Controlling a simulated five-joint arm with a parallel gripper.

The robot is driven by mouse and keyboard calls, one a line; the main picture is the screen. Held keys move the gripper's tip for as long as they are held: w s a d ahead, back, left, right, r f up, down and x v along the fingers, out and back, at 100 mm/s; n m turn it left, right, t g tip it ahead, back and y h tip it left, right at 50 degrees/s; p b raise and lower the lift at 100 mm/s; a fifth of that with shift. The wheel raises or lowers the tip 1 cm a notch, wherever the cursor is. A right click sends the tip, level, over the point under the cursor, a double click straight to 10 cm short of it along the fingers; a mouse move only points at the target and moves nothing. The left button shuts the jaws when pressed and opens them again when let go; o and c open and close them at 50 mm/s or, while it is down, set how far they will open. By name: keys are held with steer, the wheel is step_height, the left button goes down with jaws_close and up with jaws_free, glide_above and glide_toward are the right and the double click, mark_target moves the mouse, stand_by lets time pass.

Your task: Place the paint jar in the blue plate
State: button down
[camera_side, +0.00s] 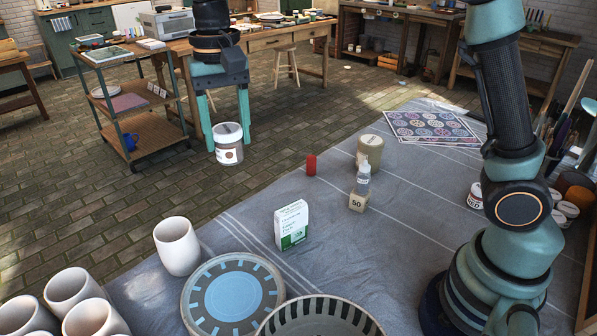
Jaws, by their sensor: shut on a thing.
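My gripper (228,143) points down in the upper left of the side view, with its teal fingers shut on a paint jar (229,154). The jar is clear with a white lid and a brown dot on its label, and hangs upright in the air. The blue plate (190,303) lies at the table's front left, with a light blue centre and a ring of blue marks on a grey rim. In the picture, the jar is well above the plate; its height over the table is hard to tell.
A striped bowl (371,322) is beside the plate. White cups (177,246) stand to its left. A green-white box (291,225), red cylinder (311,165), dropper bottle (363,180), block marked 50 (358,202) and beige jar (370,151) stand behind. Several jars (475,197) are at right.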

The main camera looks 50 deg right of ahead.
steer(key=s+a+n, duration=0.5)
steer(key=s+a, duration=0.4)
steer(key=a, duration=0.5)
glide_above(214, 311)
step_height(214, 311, down, 19)
steer(key=shift+c, duration=0.9)
jaws_free()
steer(key=shift+f, duration=0.1)
